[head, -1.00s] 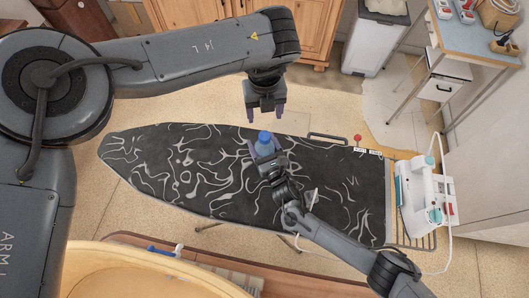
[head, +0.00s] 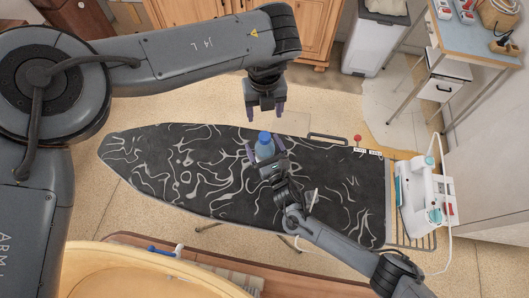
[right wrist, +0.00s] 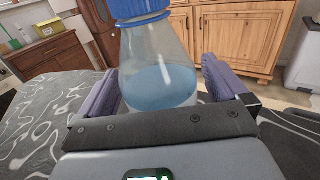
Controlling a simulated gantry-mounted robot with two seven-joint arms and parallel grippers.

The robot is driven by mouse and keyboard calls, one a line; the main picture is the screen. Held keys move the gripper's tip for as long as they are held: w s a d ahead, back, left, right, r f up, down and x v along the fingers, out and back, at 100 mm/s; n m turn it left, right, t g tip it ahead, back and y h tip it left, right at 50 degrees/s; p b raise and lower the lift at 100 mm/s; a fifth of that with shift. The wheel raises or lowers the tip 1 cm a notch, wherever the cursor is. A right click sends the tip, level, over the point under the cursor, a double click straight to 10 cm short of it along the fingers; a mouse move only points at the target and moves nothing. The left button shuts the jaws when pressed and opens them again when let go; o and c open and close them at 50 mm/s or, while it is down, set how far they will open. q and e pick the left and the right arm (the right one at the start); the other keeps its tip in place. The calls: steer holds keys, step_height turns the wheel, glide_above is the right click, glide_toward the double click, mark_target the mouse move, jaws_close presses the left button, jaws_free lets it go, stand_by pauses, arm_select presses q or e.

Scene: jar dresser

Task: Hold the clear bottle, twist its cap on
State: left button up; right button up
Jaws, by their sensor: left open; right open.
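The clear bottle (right wrist: 160,65) stands upright on the ironing board, with blue liquid in it. Its blue cap (right wrist: 137,7) sits at the top of the bottle and is cut off by the upper edge of the right wrist view. In the head view the blue cap (head: 265,137) shows between the right fingers. My right gripper (head: 266,150) is open, with one finger on each side of the bottle and a gap visible beside it. My left gripper (head: 265,111) is open and empty, pointing down beyond the board's far edge, above the cap in the picture.
The black-and-white patterned ironing board (head: 190,185) is mostly bare to the left. A white iron (head: 425,195) stands on the rack at its right end. Wooden cabinets (head: 300,25) and a white bin (head: 375,40) stand behind. A round tan basket (head: 140,270) is in front.

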mark_target(268, 156)
steer(key=v, duration=1)
steer(key=shift+p, duration=0.35)
